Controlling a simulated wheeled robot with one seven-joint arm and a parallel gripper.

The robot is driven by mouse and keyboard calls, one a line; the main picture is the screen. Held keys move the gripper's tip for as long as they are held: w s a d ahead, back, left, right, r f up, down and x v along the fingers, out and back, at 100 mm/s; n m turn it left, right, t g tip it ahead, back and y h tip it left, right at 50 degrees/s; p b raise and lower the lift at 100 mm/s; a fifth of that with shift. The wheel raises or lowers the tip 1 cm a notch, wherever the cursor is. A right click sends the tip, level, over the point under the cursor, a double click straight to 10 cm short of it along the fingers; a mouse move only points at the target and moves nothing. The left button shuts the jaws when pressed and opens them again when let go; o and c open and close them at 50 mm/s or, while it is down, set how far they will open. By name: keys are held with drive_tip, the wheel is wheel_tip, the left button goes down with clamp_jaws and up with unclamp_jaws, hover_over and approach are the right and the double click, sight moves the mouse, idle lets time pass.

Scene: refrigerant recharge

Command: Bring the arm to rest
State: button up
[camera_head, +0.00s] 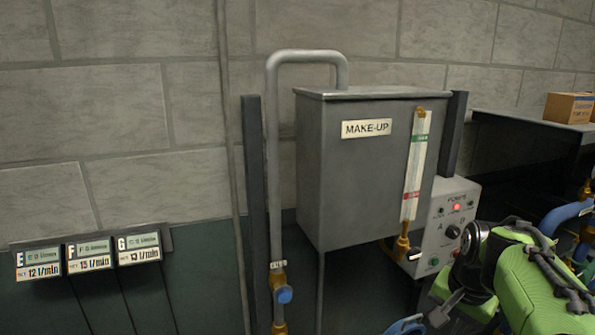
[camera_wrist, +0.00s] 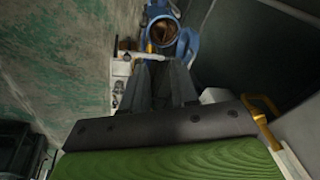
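My arm, green with dark joints, enters at the lower right of the head view. My gripper (camera_wrist: 160,68) shows in the wrist view as two dark fingers side by side beyond the dark palm plate. I cannot tell whether there is a gap between the fingertips, and I see no object held. In the head view the gripper end is low, in front of the panel and partly cut off by the bottom edge.
A grey MAKE-UP tank (camera_head: 350,190) with a sight gauge (camera_head: 415,165) stands near the arm. Beside it are a control box (camera_head: 447,225) with a lit red lamp, a pipe with a blue-handled valve (camera_head: 284,294), blue pipes (camera_head: 565,215) and a carton (camera_head: 569,107). Tags (camera_head: 88,257) hang left.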

drive_tip(key=s+a+n+t, duration=0.1)
drive_tip(key=s+a+n, duration=0.3)
drive_tip(key=s, duration=0.6)
drive_tip(key=s+a+f+n+t+b, duration=0.1)
drive_tip(key=s+a+n+t, duration=0.1)
drive_tip(key=s+a+n, duration=0.3)
drive_tip(key=s+a, duration=0.3)
drive_tip(key=s, duration=0.2)
drive_tip(key=shift+s+a, duration=0.25)
drive_tip(key=shift+f, duration=0.1)
